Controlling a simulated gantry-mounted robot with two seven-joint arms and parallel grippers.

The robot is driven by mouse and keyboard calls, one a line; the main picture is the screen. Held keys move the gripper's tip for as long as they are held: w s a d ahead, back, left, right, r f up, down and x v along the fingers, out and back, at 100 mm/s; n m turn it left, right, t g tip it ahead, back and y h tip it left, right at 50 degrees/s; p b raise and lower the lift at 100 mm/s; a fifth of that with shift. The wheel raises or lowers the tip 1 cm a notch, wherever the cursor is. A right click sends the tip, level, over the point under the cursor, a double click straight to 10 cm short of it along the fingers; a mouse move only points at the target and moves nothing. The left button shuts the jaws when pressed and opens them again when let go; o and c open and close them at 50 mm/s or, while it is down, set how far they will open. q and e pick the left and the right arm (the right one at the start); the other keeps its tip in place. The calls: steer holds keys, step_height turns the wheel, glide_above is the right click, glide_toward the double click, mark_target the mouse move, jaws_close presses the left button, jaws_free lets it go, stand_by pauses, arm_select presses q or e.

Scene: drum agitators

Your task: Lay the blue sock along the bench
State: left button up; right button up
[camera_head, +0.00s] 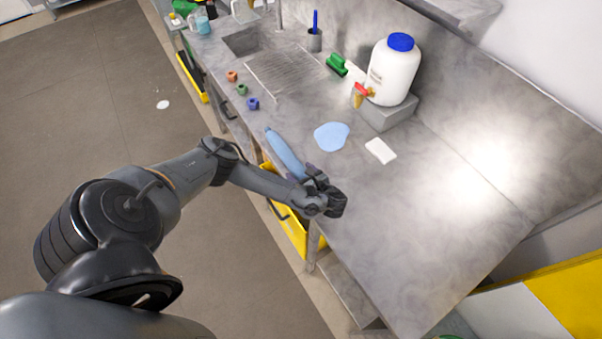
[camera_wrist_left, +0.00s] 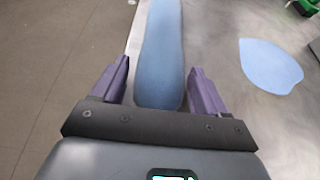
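The blue sock (camera_head: 285,152) is long and narrow and runs roughly along the front edge of the grey bench (camera_head: 410,240). Its near end is at my left gripper (camera_head: 316,177). In the left wrist view the sock (camera_wrist_left: 160,55) runs between the two purple fingers of the left gripper (camera_wrist_left: 158,78), with narrow gaps at both sides. The fingers are apart and do not visibly close on it. Whether the sock rests fully on the bench there is hard to tell. My right gripper is out of view.
A light blue flat patch (camera_head: 331,136) and a white piece (camera_head: 381,151) lie on the bench. A white jug with a blue lid (camera_head: 394,72) stands on a block behind them. Small coloured rings (camera_head: 242,90) lie near the sink (camera_head: 245,42). The bench's right part is clear.

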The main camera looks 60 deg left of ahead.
arm_select(q)
steer(key=shift+o, duration=0.7)
steer(key=shift+d, duration=0.1)
steer(key=shift+d+r, duration=0.2)
steer(key=shift+d, duration=0.05)
steer(key=p+v, duration=0.2)
steer(key=v, duration=0.4)
steer(key=shift+a+r, duration=0.15)
steer(key=shift+r, duration=0.05)
steer(key=p+v, duration=0.3)
steer(key=shift+r, duration=0.1)
steer(key=shift+f+p+v, duration=0.25)
steer(key=shift+p+v, duration=0.75)
steer(key=shift+v, duration=0.1)
